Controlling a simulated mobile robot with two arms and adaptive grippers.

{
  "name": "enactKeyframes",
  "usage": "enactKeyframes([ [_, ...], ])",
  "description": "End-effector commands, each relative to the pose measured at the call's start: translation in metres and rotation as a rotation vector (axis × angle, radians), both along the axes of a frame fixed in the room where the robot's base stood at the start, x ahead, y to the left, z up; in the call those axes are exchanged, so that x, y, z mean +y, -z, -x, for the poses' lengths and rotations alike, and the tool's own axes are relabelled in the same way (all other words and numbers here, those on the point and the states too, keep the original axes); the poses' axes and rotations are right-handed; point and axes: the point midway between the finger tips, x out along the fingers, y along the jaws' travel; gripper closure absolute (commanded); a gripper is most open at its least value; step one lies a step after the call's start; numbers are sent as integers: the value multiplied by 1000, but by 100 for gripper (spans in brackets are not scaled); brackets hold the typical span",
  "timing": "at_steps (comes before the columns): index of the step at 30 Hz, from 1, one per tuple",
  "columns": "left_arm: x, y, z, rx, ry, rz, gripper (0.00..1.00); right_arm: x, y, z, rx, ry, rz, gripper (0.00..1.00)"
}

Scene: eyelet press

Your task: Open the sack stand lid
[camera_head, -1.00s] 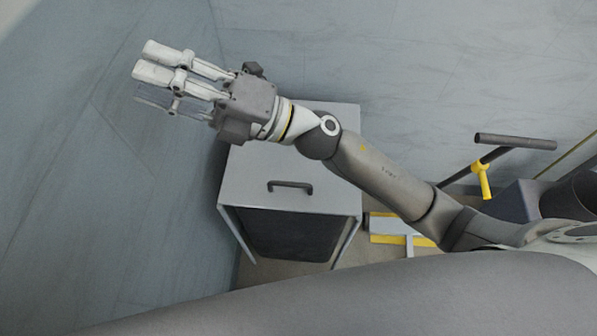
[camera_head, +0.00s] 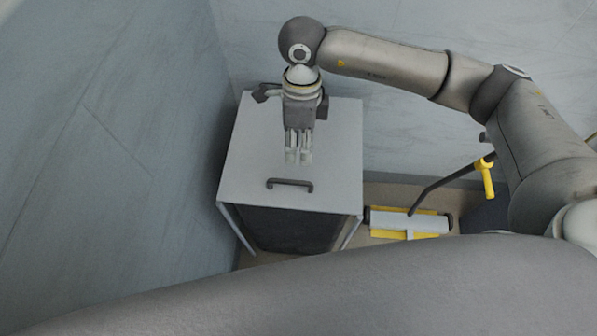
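The sack stand is a grey box-like stand with a dark sack (camera_head: 290,229) hanging inside its frame. Its flat light-grey lid (camera_head: 335,150) is shut on top. A dark bar handle (camera_head: 290,184) sits near the lid's front edge. My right gripper (camera_head: 299,158) hangs over the lid, pointing down toward the front, just behind the handle in the picture. Its fingers look close together, but I cannot tell whether they are shut. It does not appear to touch the handle. My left gripper is not in view.
Walls stand close behind the stand and to its left. To the right, on the floor, is a grey and yellow pedal-like base (camera_head: 408,223) with a dark lever and a yellow grip (camera_head: 486,178). My own grey body fills the bottom of the view.

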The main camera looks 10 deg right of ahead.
Motion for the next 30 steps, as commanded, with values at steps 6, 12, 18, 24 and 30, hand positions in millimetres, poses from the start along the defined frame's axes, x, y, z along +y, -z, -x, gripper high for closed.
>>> enactKeyframes([
  [6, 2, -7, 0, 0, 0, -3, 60, 2, 34, 9, 8, -1, 1, 66],
  [12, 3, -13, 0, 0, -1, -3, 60, 5, 71, 16, 7, -1, -1, 66],
  [18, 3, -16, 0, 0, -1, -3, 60, 7, 94, 19, 4, -1, -3, 66],
  [24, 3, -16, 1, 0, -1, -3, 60, 7, 101, 20, 3, -2, -3, 66],
  [30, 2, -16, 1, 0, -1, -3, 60, 7, 101, 20, 3, -2, -3, 69],
])
